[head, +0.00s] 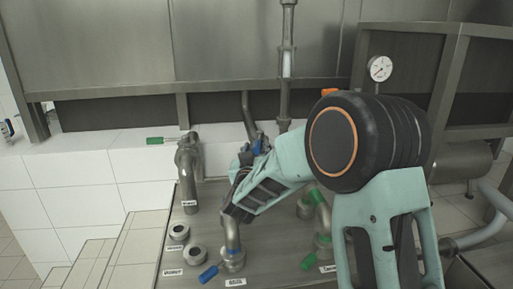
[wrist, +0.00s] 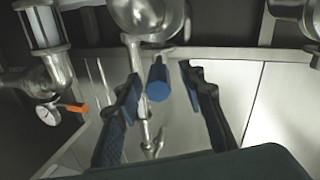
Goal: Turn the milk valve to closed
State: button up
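In the wrist view a blue valve handle (wrist: 157,82) points toward the camera, below a rounded metal valve body (wrist: 150,14). My gripper (wrist: 160,72) is open, with one blue-padded finger on each side of the handle. I see gaps beside the handle, so the fingers do not look closed on it. In the head view my gripper (head: 246,157) is at the upper pipes behind the panel, near a blue handle (head: 257,147); my arm partly hides this spot. The small labels are too blurred to tell which valve is milk.
Another blue handle (head: 208,273) is low on the panel (head: 205,225). Green handles stand at the left pipe (head: 155,141) and lower right (head: 309,264). A vertical pipe (head: 284,100) rises behind my gripper. A gauge (head: 380,68) is at the upper right.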

jog(key=s, duration=1.1)
jog(key=shift+a, duration=0.4)
jog(key=shift+c, duration=0.5)
